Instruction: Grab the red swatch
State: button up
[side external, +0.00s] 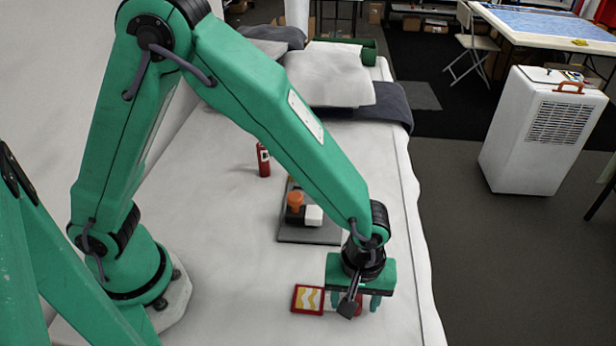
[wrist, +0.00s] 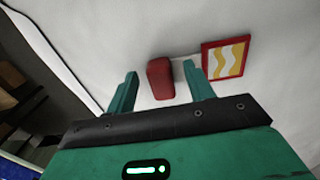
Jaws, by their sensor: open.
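A plain dark red block (wrist: 160,80), which may be the red swatch, lies on the white cloth in the wrist view, between my gripper's two fingers. A flat red-framed piece with yellow and white waves (wrist: 226,57) lies just right of the right finger; it also shows in the side view (side external: 307,299), left of my gripper. My gripper (side external: 356,303) is open and points down low over the cloth. In the wrist view its fingers (wrist: 160,71) stand apart on either side of the red block, with visible gaps. In the side view the gripper mostly hides that block.
A dark grey tray (side external: 290,236) with an orange piece (side external: 295,201) and a white piece (side external: 313,215) sits behind my gripper. A red can-like item (side external: 263,160) stands farther back. The cloth's right edge (side external: 425,270) is close to my gripper. Open cloth lies left.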

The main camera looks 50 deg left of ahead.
jog(key=shift+f, duration=0.45)
jog(key=shift+c, duration=0.2)
jog(key=c, duration=1)
